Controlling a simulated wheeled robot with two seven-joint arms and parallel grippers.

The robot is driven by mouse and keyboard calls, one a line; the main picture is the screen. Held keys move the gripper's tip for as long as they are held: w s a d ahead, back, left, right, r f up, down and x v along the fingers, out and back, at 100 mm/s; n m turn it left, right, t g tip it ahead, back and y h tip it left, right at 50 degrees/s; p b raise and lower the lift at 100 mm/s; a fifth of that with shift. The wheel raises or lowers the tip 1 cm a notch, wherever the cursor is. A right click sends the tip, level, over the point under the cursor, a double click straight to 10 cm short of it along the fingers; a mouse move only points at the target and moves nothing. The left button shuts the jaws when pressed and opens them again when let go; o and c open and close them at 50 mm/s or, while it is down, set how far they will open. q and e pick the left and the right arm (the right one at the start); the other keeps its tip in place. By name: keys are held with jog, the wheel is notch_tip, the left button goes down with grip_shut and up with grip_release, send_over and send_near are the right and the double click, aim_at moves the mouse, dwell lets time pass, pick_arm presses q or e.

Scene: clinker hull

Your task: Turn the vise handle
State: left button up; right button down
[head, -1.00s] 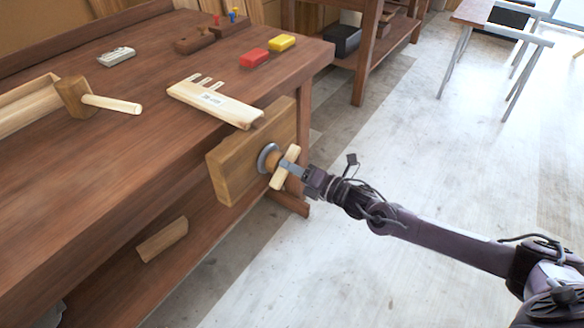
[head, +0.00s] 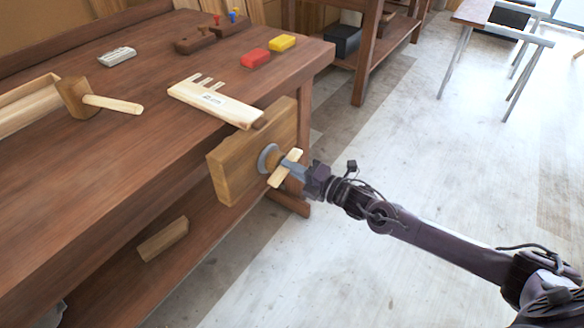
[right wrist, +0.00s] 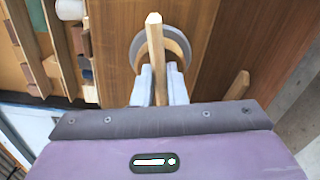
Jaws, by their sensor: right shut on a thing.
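The vise (head: 238,165) is a thick wooden jaw on the end of the brown workbench. A grey round collar (head: 268,158) sits on its face. The vise handle (head: 279,175) is a pale wooden bar across the screw in front of the collar, slanted in the head view. In the right wrist view the handle (right wrist: 155,45) stands nearly upright before the collar (right wrist: 138,50). My right gripper (head: 293,163) is shut on the handle; its two pale fingers (right wrist: 159,85) lie on either side of the bar. My left gripper is in neither view.
A notched pale board (head: 215,103) lies on the workbench (head: 130,180) near the vise. A mallet (head: 76,97), red block (head: 254,58), yellow block (head: 282,43) and grey item (head: 117,56) lie further back.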

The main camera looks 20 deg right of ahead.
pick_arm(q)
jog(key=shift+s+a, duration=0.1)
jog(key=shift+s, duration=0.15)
pick_arm(e)
jog(key=shift+f+m, duration=0.15)
jog(key=shift+m, duration=0.95)
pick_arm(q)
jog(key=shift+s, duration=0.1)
pick_arm(e)
jog(key=c, duration=1.5)
grip_release()
jog(key=shift+s+d, duration=0.1)
jog(key=shift+o, duration=0.2)
